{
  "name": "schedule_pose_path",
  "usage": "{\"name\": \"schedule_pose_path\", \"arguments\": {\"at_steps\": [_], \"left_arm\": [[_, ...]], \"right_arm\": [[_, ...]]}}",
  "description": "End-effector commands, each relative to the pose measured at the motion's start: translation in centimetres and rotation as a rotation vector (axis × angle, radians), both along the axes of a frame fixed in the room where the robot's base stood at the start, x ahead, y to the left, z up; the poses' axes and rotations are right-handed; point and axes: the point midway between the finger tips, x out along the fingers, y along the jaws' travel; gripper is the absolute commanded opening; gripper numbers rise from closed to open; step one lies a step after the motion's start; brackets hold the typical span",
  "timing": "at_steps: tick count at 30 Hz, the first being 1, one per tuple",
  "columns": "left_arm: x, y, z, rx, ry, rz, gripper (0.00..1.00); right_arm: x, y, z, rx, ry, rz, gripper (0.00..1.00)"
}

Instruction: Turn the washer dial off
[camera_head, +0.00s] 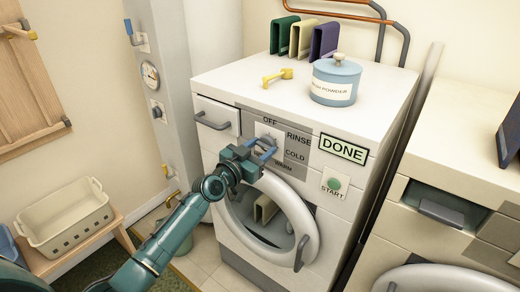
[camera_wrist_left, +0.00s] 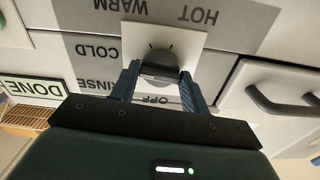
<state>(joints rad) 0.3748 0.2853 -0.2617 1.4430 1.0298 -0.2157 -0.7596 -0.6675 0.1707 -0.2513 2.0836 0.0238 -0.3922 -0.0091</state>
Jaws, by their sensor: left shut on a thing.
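The washer (camera_head: 250,215) is white, with a dial plate on its front panel. The dial (camera_wrist_left: 160,62) is a dark knob on a white square plate (camera_wrist_left: 190,42). OFF, RINSE, COLD, WARM and HOT are printed around the plate; in the left wrist view they are upside down, with OFF nearest my gripper. My left gripper (camera_head: 262,149) is at the panel, shut on the dial, with one blue finger on each side of the knob in the wrist view. I cannot tell which word the dial points to. My right gripper is not in view.
A DONE sign (camera_head: 343,149) and a green START button (camera_head: 334,184) are right of the dial. The round door (camera_head: 309,228) is below it. A drawer handle (camera_head: 212,122) is at left.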

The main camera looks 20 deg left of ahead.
Motion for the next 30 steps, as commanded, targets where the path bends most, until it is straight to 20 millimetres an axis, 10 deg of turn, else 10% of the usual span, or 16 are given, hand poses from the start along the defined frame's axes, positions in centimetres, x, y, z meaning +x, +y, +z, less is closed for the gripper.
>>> {"name": "schedule_pose_path", "arguments": {"at_steps": [30], "left_arm": [[-0.02, -0.02, -0.06, -0.857, 0.312, 0.001, 0.23]], "right_arm": [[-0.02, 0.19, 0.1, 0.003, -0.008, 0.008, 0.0]]}}
